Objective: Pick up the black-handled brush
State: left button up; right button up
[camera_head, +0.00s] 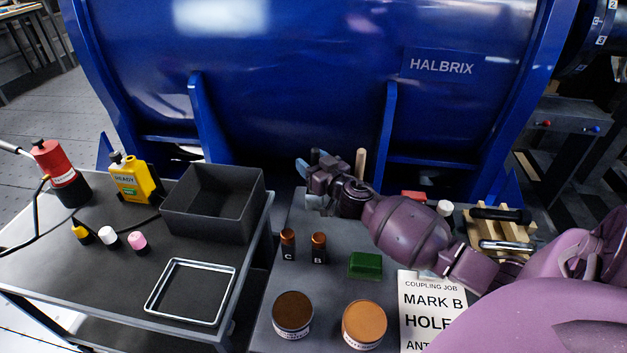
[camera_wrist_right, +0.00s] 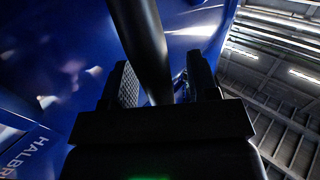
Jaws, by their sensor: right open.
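My right gripper (camera_head: 312,166) is over the back edge of the right-hand table in the head view. In the right wrist view its two dark fingers (camera_wrist_right: 163,84) stand apart, open. A black handle (camera_wrist_right: 146,42), which looks like that of the black-handled brush, runs between the fingers with a gap visible on its right side. The rest of the brush is hidden, and I cannot make it out in the head view. A light wooden handle (camera_head: 360,162) stands upright just right of the gripper. My left gripper is not in view.
Bottles C (camera_head: 288,244) and B (camera_head: 318,247), a green block (camera_head: 366,265), two round tins and a sign (camera_head: 430,313) lie below my right arm. A wooden rack (camera_head: 507,232) holds tools at right. The blue HALBRIX machine (camera_head: 300,80) rises close behind.

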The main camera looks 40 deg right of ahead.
jog(key=shift+w, duration=0.3)
grip_shut()
jog(key=shift+r, duration=0.1)
